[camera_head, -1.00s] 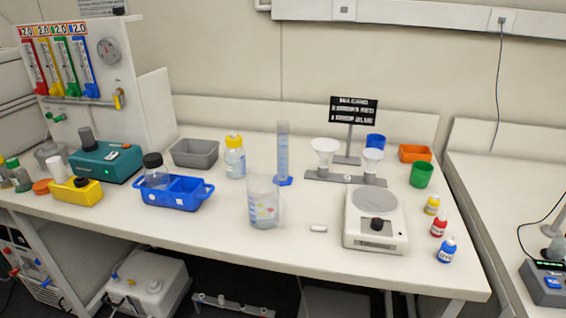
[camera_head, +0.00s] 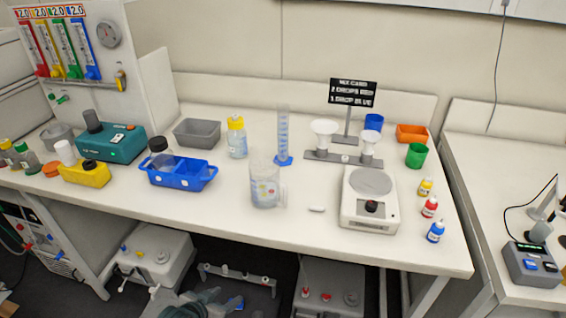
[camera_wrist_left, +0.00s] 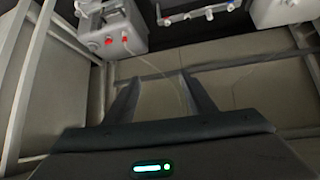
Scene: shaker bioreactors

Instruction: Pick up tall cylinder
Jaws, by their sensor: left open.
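The tall cylinder (camera_head: 283,130) is a clear, bluish graduated tube on a blue base. It stands upright near the middle of the bench, behind a clear beaker (camera_head: 265,190). The cylinder is not in the wrist view. My right gripper is not in view.
Left of the cylinder stand a yellow-capped bottle (camera_head: 237,138), a grey bin (camera_head: 197,131) and a blue tray (camera_head: 180,181). To its right are a funnel stand (camera_head: 342,157) and a scale (camera_head: 355,222). Equipment (camera_head: 158,255) stands under the bench. The bench's front strip is mostly clear.

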